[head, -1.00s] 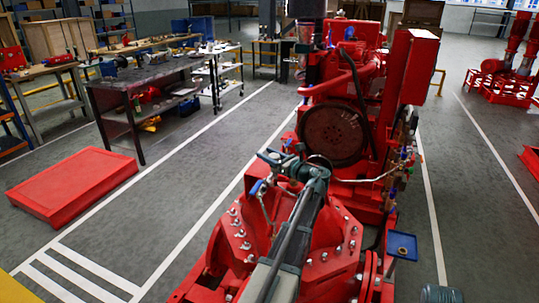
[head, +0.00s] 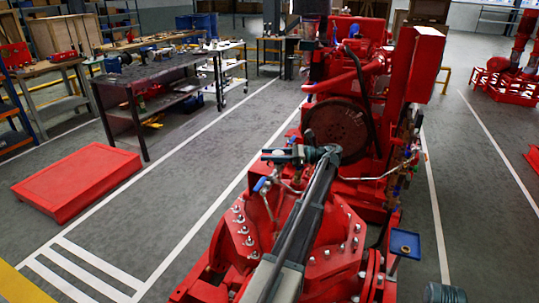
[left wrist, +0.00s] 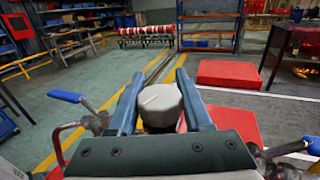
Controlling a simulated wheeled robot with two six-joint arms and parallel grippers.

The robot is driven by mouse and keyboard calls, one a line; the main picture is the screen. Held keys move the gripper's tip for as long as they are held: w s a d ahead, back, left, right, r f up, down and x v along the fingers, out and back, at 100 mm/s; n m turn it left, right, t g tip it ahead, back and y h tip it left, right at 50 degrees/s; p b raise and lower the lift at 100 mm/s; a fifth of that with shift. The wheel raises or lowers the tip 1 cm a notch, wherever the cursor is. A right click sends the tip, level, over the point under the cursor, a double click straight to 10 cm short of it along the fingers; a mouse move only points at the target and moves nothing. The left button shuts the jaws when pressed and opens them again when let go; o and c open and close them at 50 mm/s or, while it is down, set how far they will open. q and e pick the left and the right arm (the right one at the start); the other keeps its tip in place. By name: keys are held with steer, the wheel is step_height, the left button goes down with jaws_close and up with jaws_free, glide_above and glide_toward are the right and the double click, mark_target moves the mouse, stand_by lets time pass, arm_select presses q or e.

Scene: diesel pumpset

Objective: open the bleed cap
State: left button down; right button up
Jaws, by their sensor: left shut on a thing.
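In the left wrist view, a pale grey rounded cap (left wrist: 160,100), which I take for the bleed cap, sits between the two blue-grey fingers of my left gripper (left wrist: 158,80). The fingers lie along both sides of it and are shut on it. Its lower part is hidden by the gripper body. In the head view my left gripper (head: 272,156) points left over the red pump (head: 325,225), near a blue-handled valve (head: 261,185). My right gripper is in neither current view.
The red engine (head: 340,130) stands behind the pump. Blue lever handles (left wrist: 65,96) and bent pipes flank the gripper closely. A small blue tray (head: 404,243) stands at the pump's right. A red platform (head: 78,180) and dark workbench (head: 165,90) are left, across open floor.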

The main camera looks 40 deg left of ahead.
arm_select(q)
steer(key=shift+n+g+h, duration=0.3)
stand_by(0.4)
steer(key=shift+c, duration=1.6)
jaws_free()
